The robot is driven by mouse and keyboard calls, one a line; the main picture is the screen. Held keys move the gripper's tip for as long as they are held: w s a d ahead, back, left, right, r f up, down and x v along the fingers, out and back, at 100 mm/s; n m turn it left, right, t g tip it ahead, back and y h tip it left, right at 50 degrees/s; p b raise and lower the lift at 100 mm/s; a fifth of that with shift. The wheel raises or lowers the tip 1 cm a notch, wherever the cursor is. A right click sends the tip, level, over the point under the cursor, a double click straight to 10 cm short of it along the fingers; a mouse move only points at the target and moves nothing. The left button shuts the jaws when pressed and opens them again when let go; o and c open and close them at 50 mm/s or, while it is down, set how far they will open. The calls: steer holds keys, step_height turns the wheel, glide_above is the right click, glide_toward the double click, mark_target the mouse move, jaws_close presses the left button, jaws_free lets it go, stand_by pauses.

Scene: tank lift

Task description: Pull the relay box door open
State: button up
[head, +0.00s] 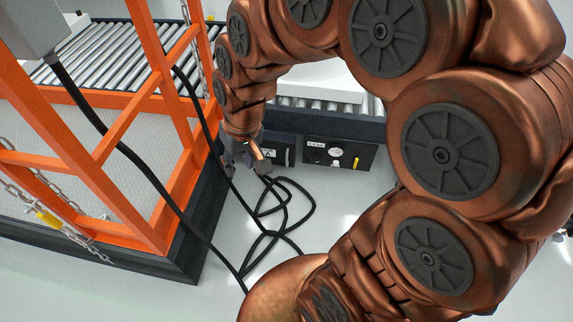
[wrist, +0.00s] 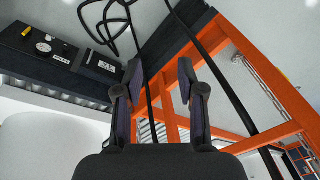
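A small dark box with a white label (head: 281,153), which looks like the relay box, sits low beneath the roller conveyor in the head view, partly hidden by my gripper. It also shows in the wrist view (wrist: 98,66), left of the fingers; its front looks closed, and I cannot make out a handle. My gripper (head: 245,164) hangs just left of this box, pointing down. In the wrist view my gripper (wrist: 159,76) has its two fingers apart with nothing held between them. I cannot tell whether a finger touches the box.
A dark panel with a gauge and a yellow knob (head: 339,154) adjoins the box on the right. Loose black cables (head: 285,205) lie on the floor below. An orange lift frame (head: 115,133) with chains and a hanging cable stands close on the left. Bare floor (head: 335,205) lies in front.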

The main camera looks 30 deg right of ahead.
steer(key=w+d+f+m+t+b, duration=0.1)
steer(key=w+f+m+t+b, duration=0.35)
steer(key=w+f+b, duration=1.55)
steer(key=w+d+f+t+h, duration=0.1)
steer(key=w+d+f+t, duration=0.15)
steer(key=w+f, duration=0.45)
steer(key=w+d+f+m+t+h, duration=0.1)
steer(key=w+d+f, duration=0.3)
steer(key=w+f, duration=0.3)
steer(key=w+d+f+t+h, duration=0.1)
steer(key=w+d+f, duration=0.3)
steer(key=f, duration=0.5)
steer(key=t+h+b, duration=0.5)
steer(key=h+b, duration=0.2)
steer(key=b, duration=0.5)
glide_toward(287, 161)
steer(key=x, duration=0.3)
steer(key=shift+w+d+m+b, duration=0.3)
steer(key=shift+w+m, duration=0.05)
steer(key=shift+w, duration=0.3)
steer(key=shift+b+x, duration=1.2)
steer(key=shift+x, duration=1.95)
